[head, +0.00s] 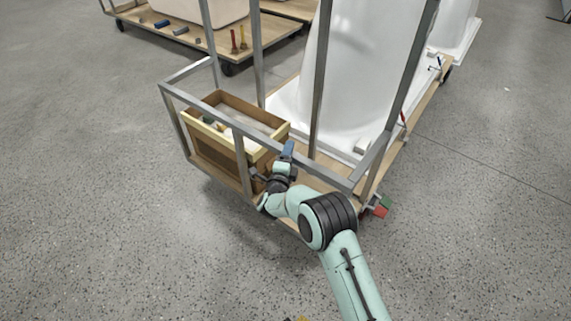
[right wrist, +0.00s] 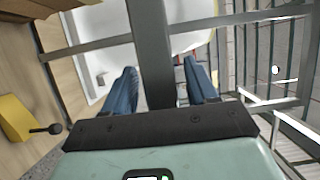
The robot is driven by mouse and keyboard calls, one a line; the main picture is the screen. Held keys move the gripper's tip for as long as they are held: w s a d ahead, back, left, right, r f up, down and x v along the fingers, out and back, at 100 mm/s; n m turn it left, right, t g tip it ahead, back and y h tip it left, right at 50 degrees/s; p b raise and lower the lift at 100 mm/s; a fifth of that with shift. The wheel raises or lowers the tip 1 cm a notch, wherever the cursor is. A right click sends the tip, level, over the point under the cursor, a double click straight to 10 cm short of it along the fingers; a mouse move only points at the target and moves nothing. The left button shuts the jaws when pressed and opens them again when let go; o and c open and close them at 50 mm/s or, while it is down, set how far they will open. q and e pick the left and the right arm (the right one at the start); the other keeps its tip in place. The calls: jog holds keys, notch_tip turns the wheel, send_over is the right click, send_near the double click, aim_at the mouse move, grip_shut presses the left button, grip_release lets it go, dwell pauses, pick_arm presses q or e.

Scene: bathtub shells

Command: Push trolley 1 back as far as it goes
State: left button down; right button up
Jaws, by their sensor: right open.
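The near trolley (head: 318,178) has a wooden deck and a grey metal frame with upright posts; I see no number on it. It carries a white bathtub shell (head: 350,75) standing up. My right gripper (head: 287,152) is at the trolley's near end, beside the frame rail. In the right wrist view its blue fingers (right wrist: 162,88) are apart, with a grey metal bar (right wrist: 150,45) showing between them. I cannot tell whether they touch it. My left gripper is not in view.
A wooden box (head: 215,140) with small items sits at the trolley's left end. Another wooden trolley (head: 200,38) with loose tools stands behind at the upper left. Concrete floor (head: 80,200) is clear left and right.

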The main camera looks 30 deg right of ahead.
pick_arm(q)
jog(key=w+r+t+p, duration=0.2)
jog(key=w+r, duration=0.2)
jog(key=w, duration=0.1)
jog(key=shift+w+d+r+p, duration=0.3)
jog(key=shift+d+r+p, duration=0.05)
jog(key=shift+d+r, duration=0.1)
pick_arm(e)
jog(key=v, duration=1.2)
jog(key=shift+s+a, duration=0.2)
jog(key=shift+s, duration=0.15)
